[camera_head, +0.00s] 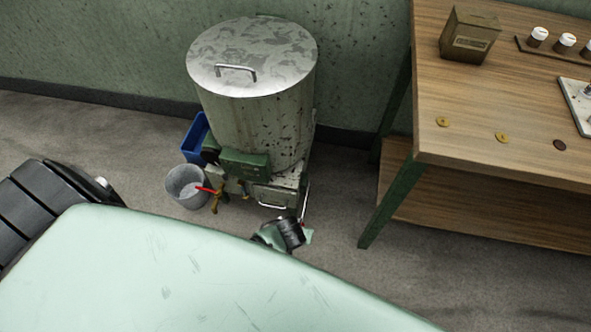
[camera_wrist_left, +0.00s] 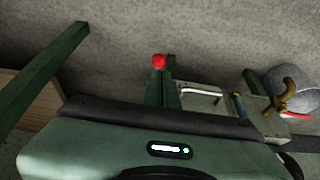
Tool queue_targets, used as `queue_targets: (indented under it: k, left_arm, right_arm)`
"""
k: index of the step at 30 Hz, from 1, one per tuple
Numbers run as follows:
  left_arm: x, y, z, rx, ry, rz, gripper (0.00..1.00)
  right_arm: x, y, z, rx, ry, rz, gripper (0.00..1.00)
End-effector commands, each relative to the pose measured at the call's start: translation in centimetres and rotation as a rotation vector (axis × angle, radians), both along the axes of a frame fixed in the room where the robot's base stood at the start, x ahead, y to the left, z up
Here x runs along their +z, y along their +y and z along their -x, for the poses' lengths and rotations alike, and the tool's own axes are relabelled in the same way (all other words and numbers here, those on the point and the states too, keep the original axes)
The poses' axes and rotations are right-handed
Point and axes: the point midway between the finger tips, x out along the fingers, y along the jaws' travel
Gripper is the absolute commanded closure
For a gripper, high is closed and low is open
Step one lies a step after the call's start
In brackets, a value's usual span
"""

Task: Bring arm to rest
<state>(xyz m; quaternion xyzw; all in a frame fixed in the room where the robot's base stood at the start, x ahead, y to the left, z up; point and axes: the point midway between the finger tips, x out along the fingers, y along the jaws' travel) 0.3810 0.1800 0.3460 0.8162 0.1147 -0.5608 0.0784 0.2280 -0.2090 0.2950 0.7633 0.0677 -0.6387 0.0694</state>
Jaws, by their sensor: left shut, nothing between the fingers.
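My left gripper (camera_head: 308,236) shows in the head view as a small pale green tip on a dark wrist, low in front of the boiler's base and apart from the table. In the left wrist view its narrow green fingers (camera_wrist_left: 168,88) are together with nothing held. A red ball knob (camera_wrist_left: 158,61) shows at their tips in that view; I cannot tell whether they touch it. My large pale green body part hides much of the arm in the head view. My right gripper is in neither view.
A lidded metal boiler (camera_head: 250,90) stands by the wall on a base with a brass tap (camera_head: 217,196). A grey bucket (camera_head: 186,188) and a blue bin (camera_head: 194,138) are left of it. A wooden table (camera_head: 470,110) stands right. Floor between is clear.

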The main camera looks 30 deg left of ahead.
Motion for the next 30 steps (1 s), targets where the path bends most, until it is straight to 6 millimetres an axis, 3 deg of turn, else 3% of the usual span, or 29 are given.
queue_targets:
  k: [21, 26, 30]
  left_arm:
    - [0.1, -0.1, 0.5, -0.006, 0.005, 0.001, 1.00]
    - [-1.4, 0.3, 3.7, -0.095, 0.061, 0.002, 1.00]
    - [-3.2, 1.0, 8.2, -0.232, 0.125, 0.003, 1.00]
  right_arm:
    - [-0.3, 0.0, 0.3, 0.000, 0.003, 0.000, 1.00]
    - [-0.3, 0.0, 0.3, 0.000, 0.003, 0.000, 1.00]
    - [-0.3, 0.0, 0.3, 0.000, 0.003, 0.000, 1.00]
